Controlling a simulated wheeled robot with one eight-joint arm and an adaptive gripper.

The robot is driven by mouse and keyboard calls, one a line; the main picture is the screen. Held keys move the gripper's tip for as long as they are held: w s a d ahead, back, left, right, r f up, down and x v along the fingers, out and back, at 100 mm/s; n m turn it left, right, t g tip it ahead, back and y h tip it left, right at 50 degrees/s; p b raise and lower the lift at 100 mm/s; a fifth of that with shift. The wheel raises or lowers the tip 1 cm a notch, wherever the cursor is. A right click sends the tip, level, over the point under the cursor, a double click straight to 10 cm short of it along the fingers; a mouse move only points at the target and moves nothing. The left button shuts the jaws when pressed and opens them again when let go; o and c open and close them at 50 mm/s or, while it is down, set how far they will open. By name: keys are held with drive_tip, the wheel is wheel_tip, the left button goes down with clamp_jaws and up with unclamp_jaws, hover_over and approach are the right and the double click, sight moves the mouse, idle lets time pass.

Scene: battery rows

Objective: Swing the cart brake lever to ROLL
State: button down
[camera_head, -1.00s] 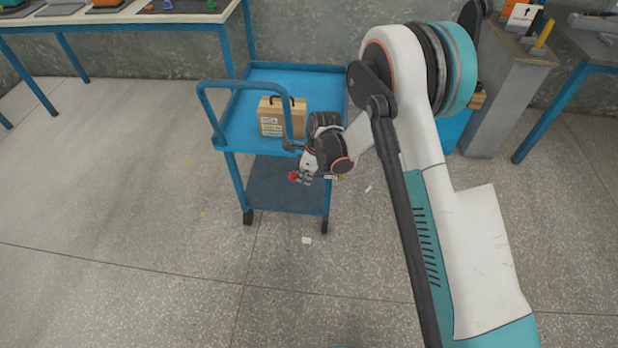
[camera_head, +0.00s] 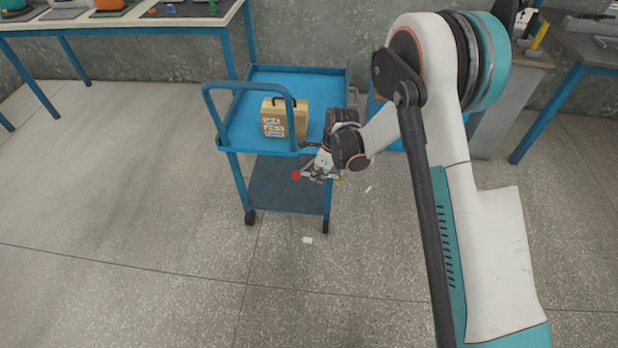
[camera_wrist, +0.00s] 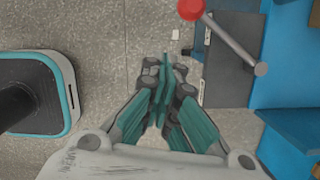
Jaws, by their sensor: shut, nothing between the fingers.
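The brake lever is a grey rod (camera_wrist: 232,42) with a red ball knob (camera_wrist: 190,9) in the wrist view. It runs slantwise in front of a dark plate (camera_wrist: 232,75) on the cart's side. In the head view the red knob (camera_head: 296,175) shows at the near side of the blue cart (camera_head: 233,135). My gripper (camera_wrist: 166,75) is shut and empty, with its tips to the left of the rod and below the knob in the wrist view. In the head view my gripper (camera_head: 316,174) is just right of the knob; contact cannot be told. The plate's markings are unreadable.
A tan case (camera_head: 288,121) stands on the cart's top shelf. A workbench (camera_head: 130,22) is at the back left and another (camera_head: 590,50) at the right. A small white piece (camera_head: 307,240) lies on the floor. The floor left of the cart is clear.

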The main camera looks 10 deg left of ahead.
drive_tip(key=p+v, duration=0.2)
drive_tip(key=v, duration=0.5)
drive_tip(key=shift+r, duration=0.25)
drive_tip(key=shift+d, duration=0.15)
drive_tip(key=s+d+r+n+t, duration=0.1)
drive_tip(key=s+d+r+n, duration=0.25)
drive_tip(key=r, duration=0.45)
drive_tip(key=s+d+r+n+t, duration=0.1)
drive_tip(key=s+d+r+n, duration=0.15)
drive_tip(key=d+r, duration=0.4)
drive_tip(key=s+d+r+n+t, duration=0.1)
drive_tip(key=s+d+r+n, duration=0.15)
drive_tip(key=r, duration=0.65)
drive_tip(key=s+d+r+n+t+h, duration=0.1)
drive_tip(key=s+d+r+n+t, duration=0.1)
drive_tip(key=s+d+n, duration=0.3)
drive_tip(key=s+d+r+n+t+h, duration=0.1)
drive_tip(key=s+d+r+n, duration=0.2)
drive_tip(key=s, duration=1.1)
drive_tip(key=d+n, duration=0.3)
drive_tip(key=d, duration=0.1)
drive_tip(key=shift+d+r+t+h, duration=0.15)
drive_tip(key=shift+r+t+h, duration=0.15)
drive_tip(key=shift+r+t, duration=0.1)
